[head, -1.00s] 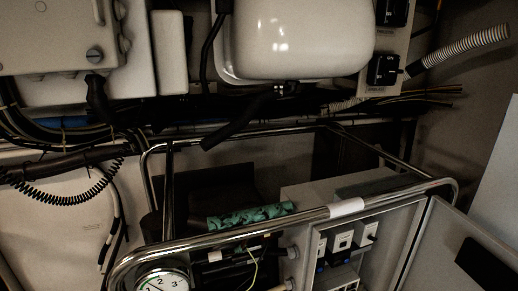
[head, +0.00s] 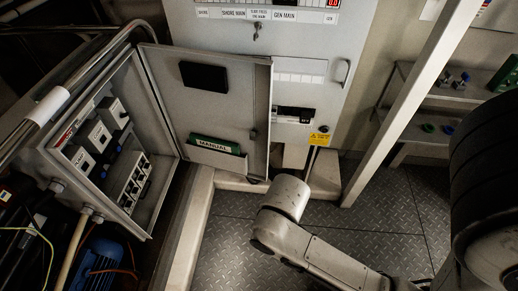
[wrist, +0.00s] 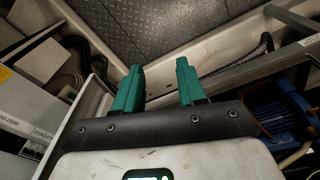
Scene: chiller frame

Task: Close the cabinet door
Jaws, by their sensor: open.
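The small grey control cabinet (head: 112,112) is at the left of the head view, with switches and sockets inside. Its door (head: 226,100) stands wide open to the right of the cabinet. The door's inner face carries a black pad (head: 204,77) and a pocket with a green manual (head: 215,145). In the wrist view my gripper (wrist: 158,85) has two teal fingers, apart and empty above the floor and a pale ledge. My arm is right of and below the door in the head view; the gripper cannot be made out there. I cannot tell how far the fingers are from the door.
A tall panel labelled shore main and gen main (head: 270,50) stands behind the door. A chrome rail (head: 80,68) runs along the cabinet. A blue motor (head: 100,265) lies below it, also in the wrist view (wrist: 283,116). Chequer-plate floor (head: 235,235) is open in the middle; shelves (head: 425,105) stand right.

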